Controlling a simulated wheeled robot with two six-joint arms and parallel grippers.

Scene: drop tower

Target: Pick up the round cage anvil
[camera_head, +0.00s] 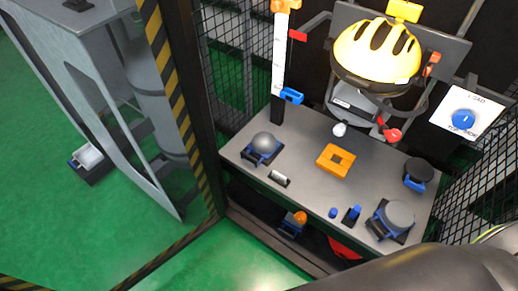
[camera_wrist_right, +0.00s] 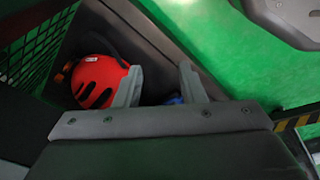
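In the head view a grey dome-topped anvil (camera_head: 264,142) on a dark base with blue sides sits at the left of the grey table; it looks like the round one. A grey flat-topped anvil (camera_head: 398,213) with blue sides sits at the table's front right. My right gripper (camera_wrist_right: 160,86) shows in its wrist view with its two fingers apart. I see nothing held between them; a small blue part lies beyond. My right arm crosses the bottom right of the head view, its gripper out of sight there. My left gripper is not in view.
The table (camera_head: 300,133) also holds an orange square block (camera_head: 335,160), a black cylinder (camera_head: 418,171) and small blue pieces. A yellow helmet (camera_head: 376,50) hangs above it. Mesh and a striped post (camera_head: 170,75) bound the cage. A red helmet (camera_wrist_right: 97,82) lies low beyond my right fingers.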

